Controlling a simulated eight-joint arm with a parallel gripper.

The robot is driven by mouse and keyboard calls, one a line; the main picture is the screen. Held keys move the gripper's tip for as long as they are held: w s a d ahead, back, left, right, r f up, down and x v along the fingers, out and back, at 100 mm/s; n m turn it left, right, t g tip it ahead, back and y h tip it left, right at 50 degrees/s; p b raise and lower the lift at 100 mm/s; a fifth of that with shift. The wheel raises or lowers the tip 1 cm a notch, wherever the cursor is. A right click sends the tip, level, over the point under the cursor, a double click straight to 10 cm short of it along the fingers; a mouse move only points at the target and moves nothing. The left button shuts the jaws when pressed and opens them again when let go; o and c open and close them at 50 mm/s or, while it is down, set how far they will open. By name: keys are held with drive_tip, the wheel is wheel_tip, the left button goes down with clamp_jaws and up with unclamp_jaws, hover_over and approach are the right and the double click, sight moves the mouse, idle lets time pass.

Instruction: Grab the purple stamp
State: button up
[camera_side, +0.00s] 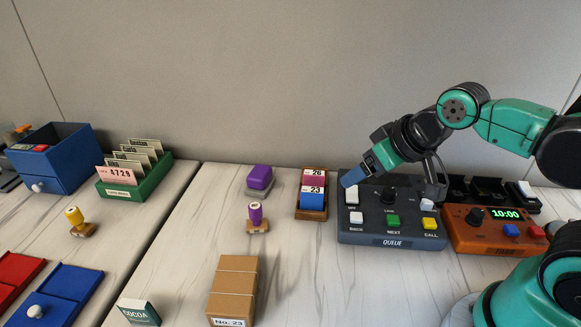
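The purple stamp (256,217) stands upright on the pale worktop left of centre, with a purple handle on a small wooden base. Just behind it sits a purple block on a grey base (260,178), perhaps an ink pad. My gripper (354,179) is well to the right of the stamp, above the back left corner of the grey QUEUE box, and apart from the stamp. Its tip looks blue-grey; at this size I cannot tell its finger opening or whether it holds anything.
A wooden card holder (311,206) stands between the stamp and the QUEUE box (392,224). A brown carton (234,290) lies in front of the stamp. A yellow stamp (76,219) and green file box (136,185) are left. An orange clock box (490,231) is right.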

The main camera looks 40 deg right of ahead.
drive_tip(key=n+t+h, duration=0.3)
drive_tip(key=n+h, duration=0.6)
drive_tip(key=n, duration=1.9)
approach(254, 213)
drive_tip(key=x, duration=0.4)
drive_tip(key=shift+w+d, duration=0.2)
drive_tip(key=shift+d, duration=0.05)
drive_tip(key=shift+x, duration=2.8)
drive_tip(key=shift+a, duration=0.1)
